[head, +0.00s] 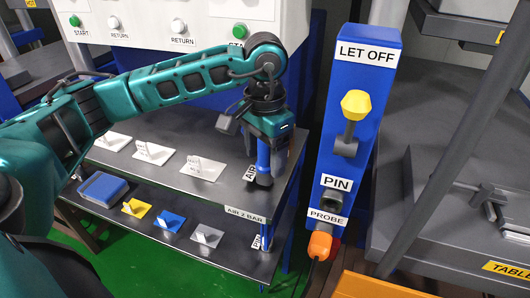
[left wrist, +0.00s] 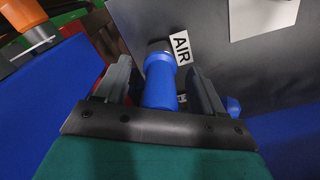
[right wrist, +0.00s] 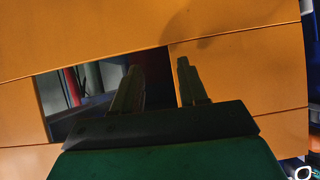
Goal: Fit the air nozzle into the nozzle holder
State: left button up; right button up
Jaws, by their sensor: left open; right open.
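The blue air nozzle (head: 263,158) points down under my left gripper (head: 264,138) at the right end of the upper shelf, beside the AIR label. In the left wrist view the nozzle (left wrist: 160,85) lies between the two spread fingers of my left gripper (left wrist: 165,80), which are open around it with gaps at the sides. A dark grey piece (head: 264,181) is at the nozzle's lower end; I cannot tell whether it is the holder or the nozzle's tip. My right gripper (right wrist: 155,80) is open and empty in front of an orange surface.
A blue post (head: 350,120) labelled LET OFF, PIN and PROBE stands just right of the shelf, with an orange probe (head: 320,245) low on it. The upper shelf (head: 165,180) and lower shelf (head: 160,225) carry several small plates. A grey table (head: 460,220) is at right.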

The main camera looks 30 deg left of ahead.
pick_arm(q)
notch_tip(320, 180, up, 13)
jog(key=shift+f+p, duration=0.1)
jog(key=shift+p, duration=0.85)
dwell(0.3)
